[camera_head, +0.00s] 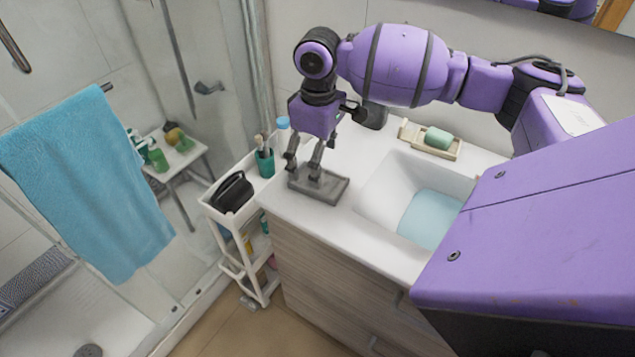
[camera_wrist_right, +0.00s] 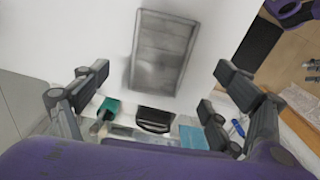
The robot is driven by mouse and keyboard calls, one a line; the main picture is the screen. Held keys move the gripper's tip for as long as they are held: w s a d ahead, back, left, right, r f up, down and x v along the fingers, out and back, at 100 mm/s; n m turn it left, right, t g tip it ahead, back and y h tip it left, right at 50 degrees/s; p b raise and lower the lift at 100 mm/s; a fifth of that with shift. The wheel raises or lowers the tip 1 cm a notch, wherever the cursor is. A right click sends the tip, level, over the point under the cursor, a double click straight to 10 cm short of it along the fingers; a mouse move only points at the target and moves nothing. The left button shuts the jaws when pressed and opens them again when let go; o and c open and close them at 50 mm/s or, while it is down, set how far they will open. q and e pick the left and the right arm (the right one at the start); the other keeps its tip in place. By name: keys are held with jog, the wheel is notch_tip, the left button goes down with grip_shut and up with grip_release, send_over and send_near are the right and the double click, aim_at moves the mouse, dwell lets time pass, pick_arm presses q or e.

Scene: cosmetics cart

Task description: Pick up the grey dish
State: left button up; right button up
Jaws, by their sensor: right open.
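The grey dish (camera_head: 325,186) is a shallow rectangular tray lying flat on the white counter, near its left end. It also shows in the right wrist view (camera_wrist_right: 162,52), ahead of and between the spread fingers. My right gripper (camera_head: 304,168) points down at the dish's left and back part, with its fingers apart. In the right wrist view the gripper (camera_wrist_right: 161,72) is open with nothing between its fingers. Whether a fingertip touches the dish I cannot tell. My left gripper is not in view.
The sink basin (camera_head: 370,190) is right of the dish. A beige tray (camera_head: 407,131) with a green soap (camera_head: 438,138) stands behind it. A white cart (camera_head: 217,212) beside the counter holds a black bag (camera_head: 232,193) and a green cup (camera_head: 265,163). A blue towel (camera_head: 90,180) hangs left.

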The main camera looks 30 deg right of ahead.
jog(key=shift+f, duration=0.8)
notch_tip(320, 180, down, 4)
jog(key=shift+r, duration=0.1)
jog(key=c, duration=1.3)
jog(key=shift+o, duration=0.2)
jog(key=shift+r, duration=0.15)
